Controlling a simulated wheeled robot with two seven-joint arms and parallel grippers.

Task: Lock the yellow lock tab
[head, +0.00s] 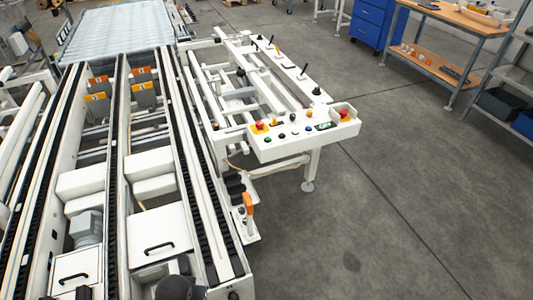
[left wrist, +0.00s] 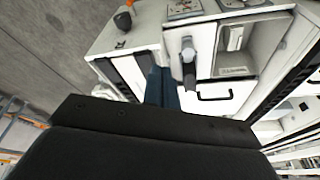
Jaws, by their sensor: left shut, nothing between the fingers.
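I cannot single out a yellow lock tab in either view. In the left wrist view my left gripper (left wrist: 162,88) has its dark blue-grey fingers together, with nothing between them. They are in front of a white cabinet (left wrist: 130,38). A grey cylindrical knob or lever (left wrist: 188,58) sits just right of the fingers; I cannot tell whether they touch. An orange-topped handle (left wrist: 124,20) stands at the cabinet's upper left. In the head view an orange handle (head: 248,203) stands on a small white box beside the conveyor. My right gripper is in neither view.
A white control panel (head: 290,146) with several buttons juts out right of the chain conveyor (head: 190,130). Orange and yellow plates (head: 95,97) stand between the rails. A black drawer handle (left wrist: 215,96) is below the knob.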

